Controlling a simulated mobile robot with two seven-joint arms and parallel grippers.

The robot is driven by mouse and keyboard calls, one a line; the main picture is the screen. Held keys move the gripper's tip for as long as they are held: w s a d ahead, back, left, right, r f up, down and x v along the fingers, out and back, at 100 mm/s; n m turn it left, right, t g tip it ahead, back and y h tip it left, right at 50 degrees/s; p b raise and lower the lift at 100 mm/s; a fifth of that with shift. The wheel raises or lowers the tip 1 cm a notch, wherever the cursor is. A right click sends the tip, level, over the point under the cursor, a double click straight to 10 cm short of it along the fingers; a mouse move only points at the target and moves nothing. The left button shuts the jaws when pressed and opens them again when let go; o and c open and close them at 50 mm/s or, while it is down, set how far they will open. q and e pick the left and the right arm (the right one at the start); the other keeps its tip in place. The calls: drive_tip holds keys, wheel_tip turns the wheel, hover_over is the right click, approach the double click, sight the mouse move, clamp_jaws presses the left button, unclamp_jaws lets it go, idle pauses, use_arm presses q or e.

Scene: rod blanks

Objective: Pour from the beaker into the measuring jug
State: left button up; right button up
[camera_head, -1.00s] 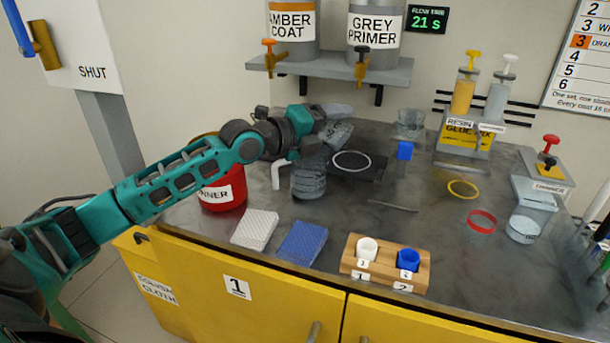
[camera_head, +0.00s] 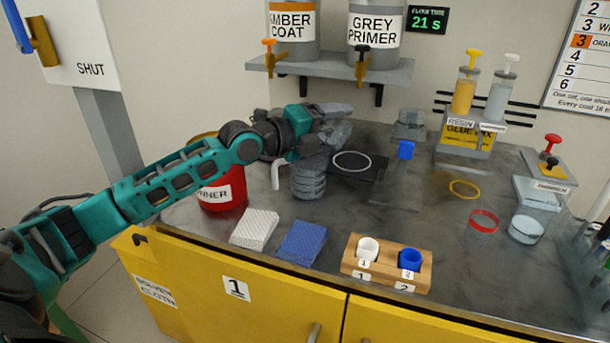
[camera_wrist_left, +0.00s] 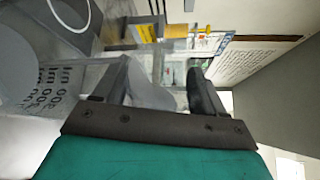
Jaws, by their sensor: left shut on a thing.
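My left gripper (camera_head: 334,114) is shut on the beaker (camera_head: 338,133), a clear grey vessel held tilted, nearly on its side. In the left wrist view the beaker (camera_wrist_left: 150,95) shows as a pale shape between the two dark fingers. The measuring jug (camera_head: 309,181), clear with a pale handle at its left, stands upright on the bench under the beaker's lower end. Its printed graduations show large at the left of the left wrist view (camera_wrist_left: 58,88). Whether liquid is flowing cannot be made out. My right gripper is not in view.
A dark pad with a white ring (camera_head: 352,162) lies right of the jug. A red thinner can (camera_head: 222,190) stands at its left. White (camera_head: 254,229) and blue (camera_head: 302,242) cloths and a wooden cup holder (camera_head: 353,262) are in front. A shelf (camera_head: 330,75) hangs behind.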

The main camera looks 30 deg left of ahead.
use_arm(q)
drive_tip(key=shift+f+b, duration=0.1)
drive_tip(key=shift+b, duration=0.35)
drive_tip(key=shift+n, duration=0.3)
drive_tip(key=shift+a+f+b, duration=0.1)
drive_tip(key=shift+b, duration=0.5)
drive_tip(key=shift+n, duration=0.3)
drive_tip(key=shift+f+b, duration=0.1)
drive_tip(key=shift+b, duration=0.35)
drive_tip(key=shift+a, duration=0.1)
